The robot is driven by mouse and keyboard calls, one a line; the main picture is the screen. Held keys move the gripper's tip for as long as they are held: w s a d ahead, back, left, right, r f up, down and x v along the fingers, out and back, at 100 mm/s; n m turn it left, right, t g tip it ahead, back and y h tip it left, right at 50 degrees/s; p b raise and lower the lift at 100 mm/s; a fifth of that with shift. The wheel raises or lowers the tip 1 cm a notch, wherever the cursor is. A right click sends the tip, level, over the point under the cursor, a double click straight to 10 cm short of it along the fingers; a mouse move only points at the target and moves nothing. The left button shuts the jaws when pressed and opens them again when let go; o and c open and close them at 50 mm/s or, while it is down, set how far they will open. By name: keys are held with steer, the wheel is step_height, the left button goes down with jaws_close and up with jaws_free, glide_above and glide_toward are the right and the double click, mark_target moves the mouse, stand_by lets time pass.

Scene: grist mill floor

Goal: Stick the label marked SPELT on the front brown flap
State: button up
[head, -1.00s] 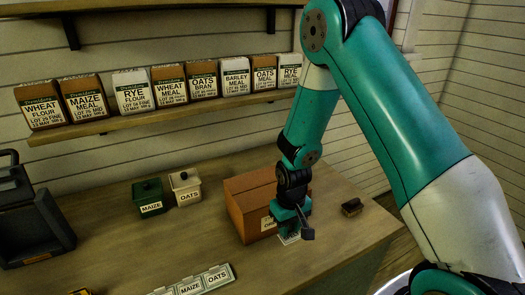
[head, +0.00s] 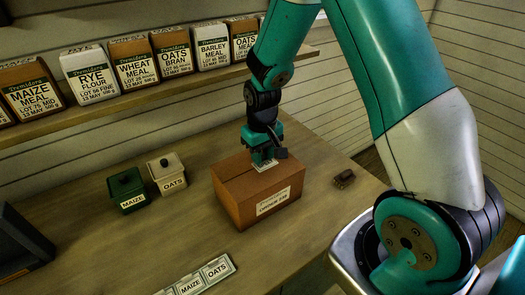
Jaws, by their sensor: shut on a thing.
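A brown cardboard box (head: 238,200) stands on the bench, its top closed by flaps that meet at a seam. The front brown flap (head: 240,183) is the near part of the top. A printed white label (head: 273,201) is on the box's front side; its small text is hard to read. My gripper (head: 265,158) points down over the right part of the top, shut on a small white label (head: 264,165). Its wording is not readable. The label is at or just above the flap; I cannot tell whether it touches.
A strip with MAIZE and OATS labels (head: 203,279) lies at the near edge. A green MAIZE tin (head: 126,188) and a cream OATS tin (head: 168,173) stand left of the box. A small brown brush-like object (head: 344,178) lies right. Flour bags (head: 91,75) line the shelf (head: 110,107).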

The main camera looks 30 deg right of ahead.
mark_target(263, 173)
steer(key=shift+d+f+b, duration=0.1)
steer(key=shift+f+b, duration=0.8)
steer(key=shift+f, duration=0.65)
steer(key=shift+s+f, duration=0.15)
steer(key=shift+f, duration=0.55)
stand_by(1.5)
steer(key=o, duration=1.4)
steer(key=shift+r, duration=0.15)
steer(key=shift+r+p, duration=2.7)
steer(key=shift+r, duration=0.75)
